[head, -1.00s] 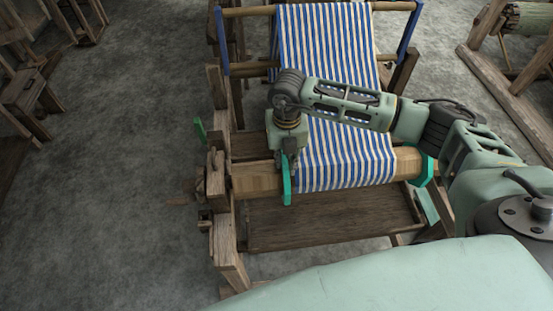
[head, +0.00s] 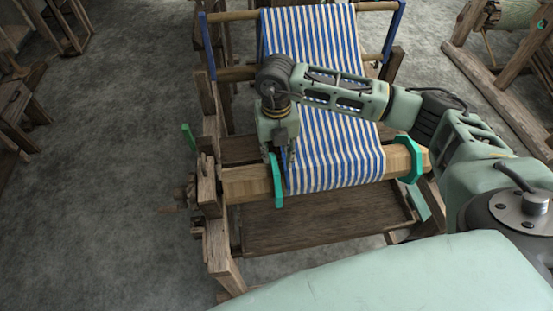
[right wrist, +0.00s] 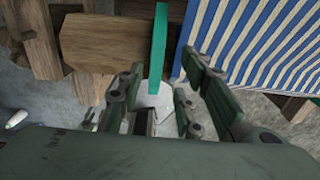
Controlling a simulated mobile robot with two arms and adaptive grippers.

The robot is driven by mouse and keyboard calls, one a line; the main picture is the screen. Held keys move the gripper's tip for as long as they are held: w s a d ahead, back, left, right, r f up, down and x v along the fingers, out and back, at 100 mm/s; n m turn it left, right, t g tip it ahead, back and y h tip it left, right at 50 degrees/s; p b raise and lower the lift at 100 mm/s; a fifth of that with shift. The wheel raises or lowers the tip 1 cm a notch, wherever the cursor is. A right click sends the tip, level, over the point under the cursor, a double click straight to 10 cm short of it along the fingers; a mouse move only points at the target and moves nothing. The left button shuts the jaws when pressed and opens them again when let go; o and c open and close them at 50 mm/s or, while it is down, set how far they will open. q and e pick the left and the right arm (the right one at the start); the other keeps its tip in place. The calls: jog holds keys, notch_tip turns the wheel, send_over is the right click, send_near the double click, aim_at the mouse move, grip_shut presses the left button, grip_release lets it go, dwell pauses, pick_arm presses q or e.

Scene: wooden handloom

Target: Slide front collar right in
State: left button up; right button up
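The loom's front beam (head: 240,184) carries two teal collars, with blue-and-white striped cloth (head: 335,165) wound between them. The left-hand collar (head: 277,182) stands just left of the cloth edge. The right-hand collar (head: 411,158) stands a little right of the cloth, near the beam's right end. My right gripper (head: 280,152) points down at the left-hand collar. In the right wrist view its fingers (right wrist: 163,98) are apart, one side left and one side right of that collar (right wrist: 157,48). Contact with the collar cannot be told. My left gripper is not in view.
Wooden loom posts (head: 208,180) stand close left of the gripper. A dark board (head: 315,222) lies below the beam. Another teal piece (head: 189,137) shows left of the loom. Other wooden frames stand at upper left and right. The grey floor (head: 90,210) at left is clear.

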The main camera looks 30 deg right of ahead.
notch_tip(320, 180, up, 8)
jog(key=shift+f, duration=0.1)
dwell(0.5)
